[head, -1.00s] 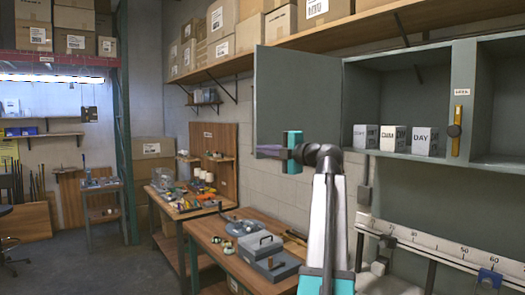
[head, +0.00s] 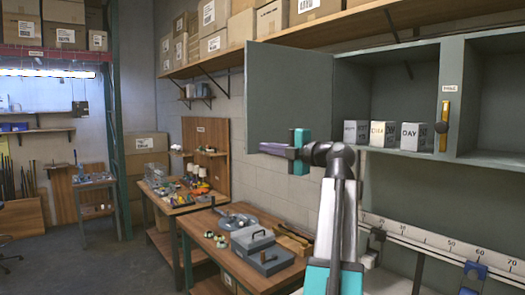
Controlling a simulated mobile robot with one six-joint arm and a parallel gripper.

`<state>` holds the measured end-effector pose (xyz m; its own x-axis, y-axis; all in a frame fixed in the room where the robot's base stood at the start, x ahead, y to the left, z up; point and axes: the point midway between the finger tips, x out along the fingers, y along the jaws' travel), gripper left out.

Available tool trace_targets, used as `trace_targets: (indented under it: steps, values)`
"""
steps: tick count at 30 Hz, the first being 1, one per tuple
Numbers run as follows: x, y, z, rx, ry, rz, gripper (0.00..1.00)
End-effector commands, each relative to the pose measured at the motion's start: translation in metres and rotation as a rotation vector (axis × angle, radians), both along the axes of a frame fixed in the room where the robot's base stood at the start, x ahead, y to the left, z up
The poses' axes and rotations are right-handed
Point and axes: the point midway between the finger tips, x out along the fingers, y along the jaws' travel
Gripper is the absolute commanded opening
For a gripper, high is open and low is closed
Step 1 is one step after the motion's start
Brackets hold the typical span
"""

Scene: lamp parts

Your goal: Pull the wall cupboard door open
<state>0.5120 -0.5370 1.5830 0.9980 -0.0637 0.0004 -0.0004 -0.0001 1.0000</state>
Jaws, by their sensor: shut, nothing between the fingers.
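The wall cupboard (head: 452,52) hangs at the upper right in the head view. Its grey-green door (head: 288,88) stands wide open, swung out to the left, so the inside shows. Several small boxes (head: 384,134) stand on the cupboard's floor. My gripper (head: 264,148) is shut and empty. It points left, in front of the lower part of the open door. I cannot tell whether it touches the door. The door's handle is not visible.
A brass latch with a dark knob (head: 441,128) is on the cupboard's divider. A workbench (head: 225,262) with a grey case (head: 262,250) stands below left. A shelf with cardboard boxes (head: 272,18) runs above. A ruled rail (head: 440,240) lies below the cupboard. Floor is free at left.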

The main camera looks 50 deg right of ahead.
Motion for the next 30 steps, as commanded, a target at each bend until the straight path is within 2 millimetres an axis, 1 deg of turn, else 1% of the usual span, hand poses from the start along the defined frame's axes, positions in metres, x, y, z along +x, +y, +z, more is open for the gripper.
trace_targets:
  steps: [1,6,12,17,30]
  values:
    - [-0.008,0.004,-0.003,-0.001,-0.001,-0.001,0.0]
    - [-0.032,0.012,-0.003,-0.002,0.0,-0.001,0.0]
    - [-0.051,0.018,-0.001,-0.001,0.0,0.001,0.0]
    - [-0.056,0.02,0.0,0.0,0.0,0.001,0.0]
    - [-0.055,0.02,0.0,0.0,0.0,0.003,0.0]
